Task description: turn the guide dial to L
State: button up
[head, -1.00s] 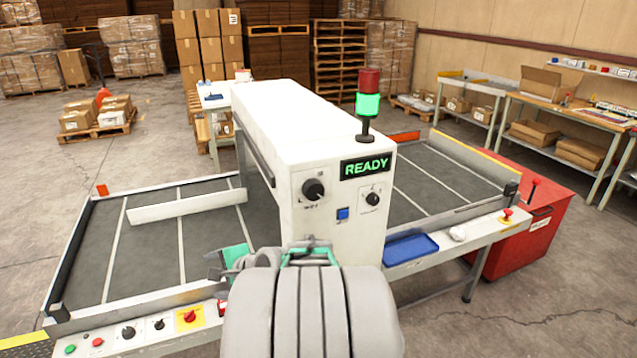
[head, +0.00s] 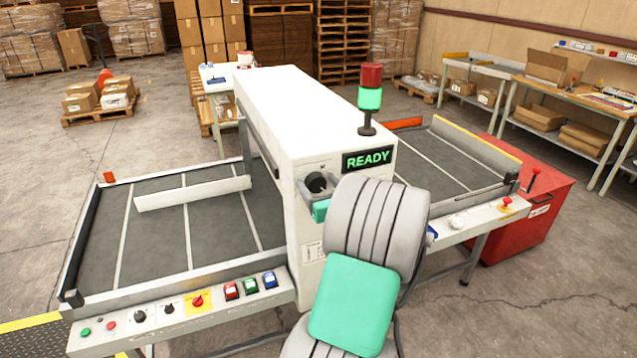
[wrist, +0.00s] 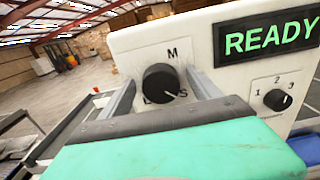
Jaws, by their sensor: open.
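The guide dial is a black round knob (head: 316,181) on the white machine's end face, left of the READY display. In the wrist view the black knob (wrist: 160,82) has M printed above it, a partly hidden L at lower left and S at lower right. Its white pointer line is angled to the lower right, toward S. My gripper (head: 319,192) is open, with one finger to the left and one to the right of the knob. I cannot tell whether either finger touches it.
A small 1-2-3 selector knob (wrist: 278,100) sits to the right of the dial, below the lit READY display (wrist: 268,32). A front panel with several buttons (head: 250,286) lies at lower left.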

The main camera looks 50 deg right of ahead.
jog(key=c, duration=1.3)
jog(key=shift+c, duration=0.2)
jog(key=shift+n, duration=0.3)
